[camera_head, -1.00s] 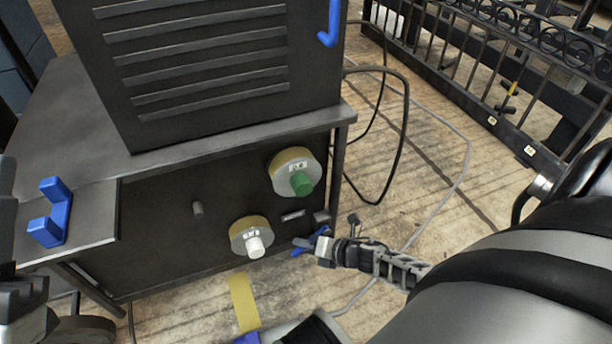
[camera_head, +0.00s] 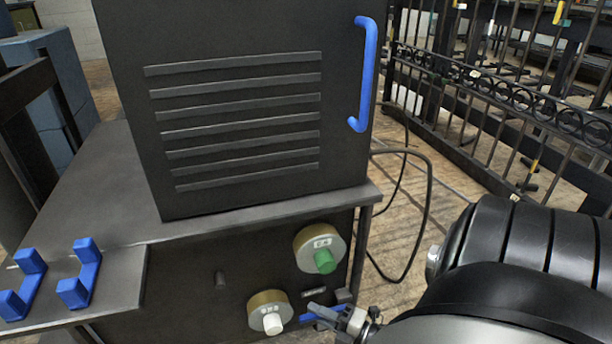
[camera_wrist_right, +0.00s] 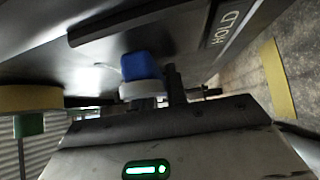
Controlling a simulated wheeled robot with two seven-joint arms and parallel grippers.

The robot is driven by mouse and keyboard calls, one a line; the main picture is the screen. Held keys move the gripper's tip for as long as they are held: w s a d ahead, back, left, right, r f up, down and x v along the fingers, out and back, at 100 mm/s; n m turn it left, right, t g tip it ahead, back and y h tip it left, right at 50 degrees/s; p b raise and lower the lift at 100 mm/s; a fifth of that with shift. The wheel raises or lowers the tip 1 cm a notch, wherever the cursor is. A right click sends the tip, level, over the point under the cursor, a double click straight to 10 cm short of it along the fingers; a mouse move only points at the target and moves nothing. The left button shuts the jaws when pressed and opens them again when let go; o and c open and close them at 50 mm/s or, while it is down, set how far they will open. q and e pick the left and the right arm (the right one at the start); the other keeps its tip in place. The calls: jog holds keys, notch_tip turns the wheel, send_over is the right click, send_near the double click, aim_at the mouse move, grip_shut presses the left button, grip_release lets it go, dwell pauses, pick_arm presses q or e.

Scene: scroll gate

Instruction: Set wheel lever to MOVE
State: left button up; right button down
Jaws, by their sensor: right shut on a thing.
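The blue wheel lever (camera_head: 322,313) is at the lower right of the dark cart's front panel in the head view, below the green-knobbed dial. My right gripper (camera_head: 345,320) is at the lever, shut on it. In the right wrist view a blue block (camera_wrist_right: 140,66) on a pale round base, which looks like the lever, sits just beyond my gripper's body. A plate lettered HOLD (camera_wrist_right: 222,24) appears turned over at the top right. No MOVE lettering is readable. The lever's exact setting cannot be told. My left gripper is not in view.
A dial with a green knob (camera_head: 318,249) and one with a white knob (camera_head: 268,312) are close to the lever. Two blue brackets (camera_head: 80,275) stand on the cart's left shelf. A black cable (camera_head: 428,200) loops right of the cart. An iron gate (camera_head: 490,95) stands behind.

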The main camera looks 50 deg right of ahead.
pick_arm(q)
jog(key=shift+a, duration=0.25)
pick_arm(e)
jog(key=shift+r, duration=0.2)
jog(key=c, duration=1.4)
grip_release()
